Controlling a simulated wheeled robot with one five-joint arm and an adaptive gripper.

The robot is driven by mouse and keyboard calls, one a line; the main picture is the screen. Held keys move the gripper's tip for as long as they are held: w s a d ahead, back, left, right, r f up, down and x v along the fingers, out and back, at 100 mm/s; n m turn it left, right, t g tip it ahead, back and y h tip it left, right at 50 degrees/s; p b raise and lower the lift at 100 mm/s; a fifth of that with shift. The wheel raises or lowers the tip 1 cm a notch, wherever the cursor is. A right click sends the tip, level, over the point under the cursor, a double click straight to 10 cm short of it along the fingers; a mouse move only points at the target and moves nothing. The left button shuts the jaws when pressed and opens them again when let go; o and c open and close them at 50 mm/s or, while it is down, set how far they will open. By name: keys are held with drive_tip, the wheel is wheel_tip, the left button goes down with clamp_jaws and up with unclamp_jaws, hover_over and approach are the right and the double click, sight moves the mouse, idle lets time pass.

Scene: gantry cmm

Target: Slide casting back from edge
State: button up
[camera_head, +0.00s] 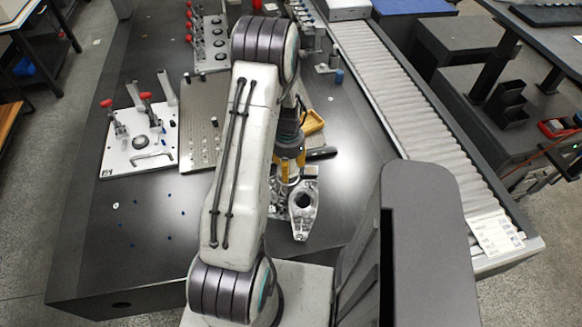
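The casting (302,213) is a silver-grey metal part with a round bore. It lies on the dark table (190,235) near its front edge, just right of my arm. My arm covers part of its left side. My gripper (287,184) is at the far, left part of the casting, below the yellow and dark wrist section. Whether it touches the casting cannot be told. Its fingertips are small and partly hidden, so their opening does not show.
A white fixture plate (142,160) with red-handled clamps and a grey perforated plate (200,125) stand left of my arm. A yellow tray (314,122) and a dark cylindrical object (321,153) lie behind the casting. A roller conveyor (400,105) runs along the right.

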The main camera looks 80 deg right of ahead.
drive_tip(key=shift+w+d+f, duration=0.15)
drive_tip(key=shift+w, duration=0.15)
drive_tip(key=o, duration=1.2)
drive_tip(key=shift+o, duration=0.2)
drive_tip(key=shift+d, duration=0.1)
wheel_tip(320, 180, up, 12)
drive_tip(key=shift+r, duration=0.1)
idle(0.4)
